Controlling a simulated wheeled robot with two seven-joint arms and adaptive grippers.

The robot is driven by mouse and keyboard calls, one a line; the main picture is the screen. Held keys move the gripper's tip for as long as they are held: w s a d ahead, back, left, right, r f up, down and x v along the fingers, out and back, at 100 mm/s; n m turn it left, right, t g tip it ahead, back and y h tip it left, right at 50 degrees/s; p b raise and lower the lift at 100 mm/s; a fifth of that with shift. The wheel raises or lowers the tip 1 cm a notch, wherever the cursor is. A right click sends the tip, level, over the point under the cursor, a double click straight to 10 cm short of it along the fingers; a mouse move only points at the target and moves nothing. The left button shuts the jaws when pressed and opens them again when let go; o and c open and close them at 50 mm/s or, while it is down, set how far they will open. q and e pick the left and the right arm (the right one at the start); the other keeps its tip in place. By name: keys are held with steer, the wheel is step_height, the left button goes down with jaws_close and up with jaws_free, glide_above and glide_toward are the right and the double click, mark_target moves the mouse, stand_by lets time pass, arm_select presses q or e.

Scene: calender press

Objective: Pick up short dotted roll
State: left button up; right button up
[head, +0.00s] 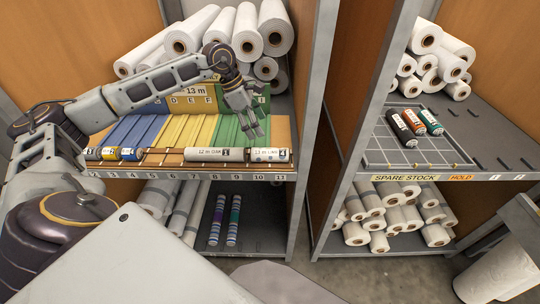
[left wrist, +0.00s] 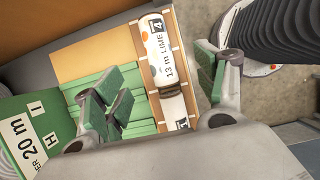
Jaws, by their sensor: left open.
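A short white roll with orange and grey dots (head: 265,154) lies at the right end of the wooden front rack, labelled 13 m LIME and 4. In the left wrist view the dotted roll (left wrist: 160,52) lies between my spread fingers, below them, without visible contact. My left gripper (head: 248,120) is open and empty above the green lanes, just behind and above the roll; its green-padded fingers also show in the left wrist view (left wrist: 162,85). My right gripper is not in view.
A white roll labelled 12 m (head: 207,155) lies end to end with it on the left. White rolls (head: 274,28) are stacked behind. A metal post (head: 312,95) stands close on the right. The spare shelf (head: 450,140) holds several rolls.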

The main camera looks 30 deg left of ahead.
arm_select(q)
steer(key=p, duration=0.1)
glide_above(271, 149)
steer(key=s+a, duration=0.1)
steer(key=s, duration=0.1)
steer(key=shift+w+a+f, duration=0.1)
steer(key=shift+f, duration=1.65)
steer(key=shift+a+f, duration=0.1)
steer(key=shift+f, duration=1.6)
steer(key=shift+w+d+f, duration=0.1)
steer(key=shift+d+f, duration=0.05)
steer(key=shift+f, duration=0.35)
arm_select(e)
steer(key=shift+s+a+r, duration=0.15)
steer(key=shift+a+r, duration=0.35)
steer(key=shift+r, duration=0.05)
arm_select(q)
steer(key=shift+f, duration=0.1)
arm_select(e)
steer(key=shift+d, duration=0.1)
